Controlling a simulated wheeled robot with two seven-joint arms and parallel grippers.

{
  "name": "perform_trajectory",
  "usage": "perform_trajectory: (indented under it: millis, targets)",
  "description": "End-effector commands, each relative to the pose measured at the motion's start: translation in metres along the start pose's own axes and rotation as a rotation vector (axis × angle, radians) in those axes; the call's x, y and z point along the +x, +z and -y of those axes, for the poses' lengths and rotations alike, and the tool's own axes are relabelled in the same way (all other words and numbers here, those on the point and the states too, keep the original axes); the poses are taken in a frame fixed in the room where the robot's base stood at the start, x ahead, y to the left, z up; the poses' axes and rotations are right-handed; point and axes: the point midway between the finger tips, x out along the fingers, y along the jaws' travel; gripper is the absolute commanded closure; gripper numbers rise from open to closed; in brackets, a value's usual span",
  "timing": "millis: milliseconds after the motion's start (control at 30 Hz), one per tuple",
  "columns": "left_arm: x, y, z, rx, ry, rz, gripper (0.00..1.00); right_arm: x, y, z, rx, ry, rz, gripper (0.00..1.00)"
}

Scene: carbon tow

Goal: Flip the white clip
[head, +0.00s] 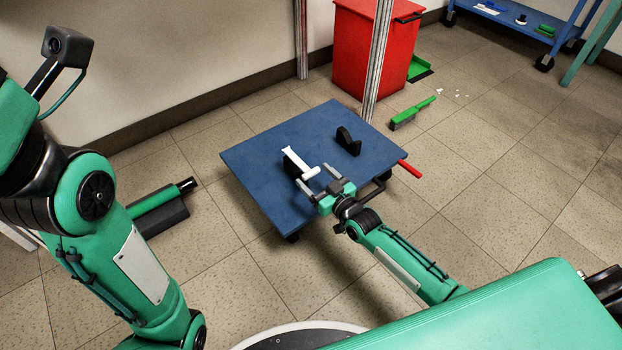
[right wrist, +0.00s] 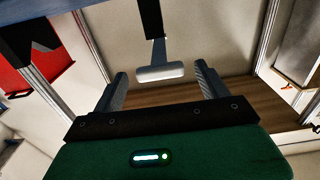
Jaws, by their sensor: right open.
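The white clip (head: 297,158) is a T-shaped piece with a rounded crossbar, resting tilted on a black stand (head: 288,166) on the blue platform (head: 262,177). In the right wrist view the clip's crossbar (right wrist: 160,74) lies ahead, centred between my fingertips. My right gripper (head: 313,175) is open, its two fingers pointing at the crossbar end from the near right. A gap shows between the crossbar and each finger in the wrist view, and nothing is gripped. My left arm stands at the left, but I see no left gripper fingers.
A second black stand (head: 348,142), empty, is on the platform behind the clip. A metal post (head: 377,65) rises at the platform's back edge, near a red bin (head: 362,50). A green brush (head: 412,113) lies on the floor. The platform's left half is clear.

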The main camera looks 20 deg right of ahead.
Motion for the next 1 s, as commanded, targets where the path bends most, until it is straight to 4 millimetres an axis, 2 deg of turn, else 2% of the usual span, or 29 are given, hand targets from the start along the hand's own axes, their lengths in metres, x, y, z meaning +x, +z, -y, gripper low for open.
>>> perform_trajectory:
  millis: [100,200,567,867,900,1000]
  targets:
    - [-0.007,-0.003,-0.002,0.0,-0.001,-0.005,0.64,0.015,0.002,0.0,0.0,0.0,-0.002,0.24]
    - [-0.008,-0.004,-0.002,0.0,-0.003,-0.007,0.64,0.021,0.002,0.0,0.0,0.001,-0.001,0.24]
    - [-0.007,-0.005,-0.003,-0.002,-0.005,-0.009,0.64,0.025,0.0,0.0,0.0,0.0,0.0,0.24]
    - [-0.008,-0.005,-0.003,-0.002,-0.005,-0.009,0.64,0.025,0.0,0.0,0.0,0.0,0.0,0.83]
    - [-0.008,-0.005,-0.003,-0.002,-0.005,-0.009,0.64,0.025,0.0,0.0,0.0,0.0,0.0,0.87]
    - [-0.006,-0.005,-0.003,-0.002,-0.005,-0.009,0.64,0.025,-0.001,0.0,0.0,0.0,0.001,0.87]
